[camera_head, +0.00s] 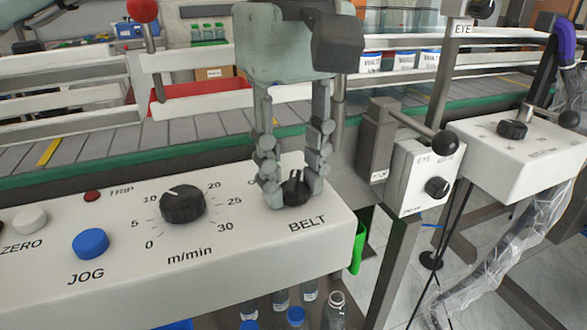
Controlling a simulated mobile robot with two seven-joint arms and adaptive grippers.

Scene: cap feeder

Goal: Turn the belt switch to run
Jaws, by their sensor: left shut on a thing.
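The belt switch (295,188) is a small black rotary knob on a white control panel (230,250), just above the printed word BELT. My left gripper (294,180) reaches down from above, with one finger on each side of the knob. It is shut on the belt switch. The fingers hide the knob's sides and any position labels around it, so I cannot read its setting. My right gripper does not show.
Left of the switch are a large black speed dial (183,204), a blue JOG button (90,243) and a white ZERO button (30,221). A conveyor (90,150) with white rails runs behind. An EYE box (425,178) stands at right.

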